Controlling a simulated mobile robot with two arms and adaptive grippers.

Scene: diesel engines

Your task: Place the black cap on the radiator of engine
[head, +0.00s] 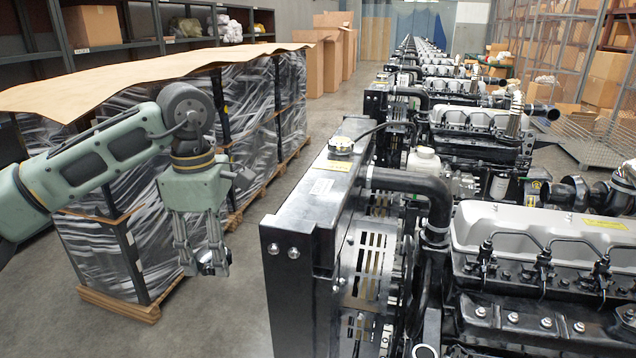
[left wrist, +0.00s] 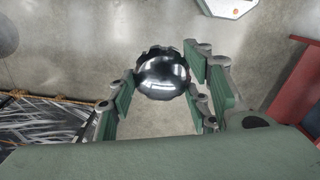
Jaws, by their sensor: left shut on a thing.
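My left gripper (head: 204,266) hangs pointing down over the floor, to the left of the nearest engine's radiator. Its fingers are shut on the black cap (left wrist: 163,75), which looks round, shiny and scalloped at the rim in the left wrist view. In the head view the cap is small and partly covered by the fingers. The black radiator (head: 318,200) stands at the front of the nearest engine (head: 545,255). A round pale, yellowish filler fitting (head: 340,146) sits on its top; I cannot tell whether it is open. My right gripper is not in view.
Wrapped pallets (head: 110,250) under a cardboard sheet (head: 150,75) stand on the left, behind my left arm. A white reservoir (head: 424,161) and a thick black hose (head: 405,182) lie beside the radiator top. Bare floor (head: 235,310) separates pallets and radiator. More engines stretch back.

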